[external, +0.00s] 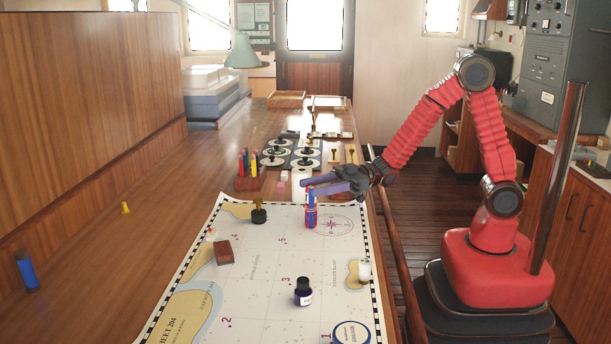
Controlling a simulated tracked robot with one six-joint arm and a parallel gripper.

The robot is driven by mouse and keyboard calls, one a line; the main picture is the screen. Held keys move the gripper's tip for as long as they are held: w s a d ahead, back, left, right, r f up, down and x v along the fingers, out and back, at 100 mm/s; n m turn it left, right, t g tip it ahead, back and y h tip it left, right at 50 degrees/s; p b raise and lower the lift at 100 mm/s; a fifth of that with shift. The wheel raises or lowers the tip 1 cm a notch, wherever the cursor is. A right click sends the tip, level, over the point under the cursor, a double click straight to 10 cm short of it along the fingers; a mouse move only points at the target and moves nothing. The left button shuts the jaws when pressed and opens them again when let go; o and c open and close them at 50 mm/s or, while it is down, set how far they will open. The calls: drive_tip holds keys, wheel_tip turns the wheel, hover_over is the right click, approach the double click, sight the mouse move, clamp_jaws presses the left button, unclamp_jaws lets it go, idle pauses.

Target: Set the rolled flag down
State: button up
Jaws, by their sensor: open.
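The rolled flag (311,210) is a small red and blue roll standing upright on the sea chart (262,272), near the compass rose. My gripper (312,187) reaches in from the right, its purple fingers open at the top of the roll. One finger passes behind or beside the roll and the other is close to its upper end. I cannot tell whether either finger touches it.
A dark ink bottle (303,292), a brown block (224,252), a dark-based stamp (259,214) and a white cylinder (365,269) stand on the chart. A pencil holder (250,183) is behind. A wooden rail (391,250) runs along the right table edge. The left table is mostly clear.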

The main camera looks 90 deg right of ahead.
drive_tip(key=v, duration=1)
drive_tip(key=shift+s, duration=0.2)
drive_tip(key=shift+d, duration=0.1)
drive_tip(key=s+d+r+m+g+h, duration=0.3)
drive_tip(key=d+m+h, duration=0.2)
drive_tip(key=d+h, duration=0.5)
drive_tip(key=s+a+g, duration=0.3)
drive_tip(key=s, duration=0.6)
drive_tip(key=s+a+f+m+g, duration=0.1)
drive_tip(key=s+a+g, duration=0.2)
drive_tip(key=s, duration=0.7)
drive_tip(key=shift+s+a+f+g, duration=0.15)
drive_tip(key=shift+s+a+g, duration=0.15)
drive_tip(key=shift+a, duration=0.4)
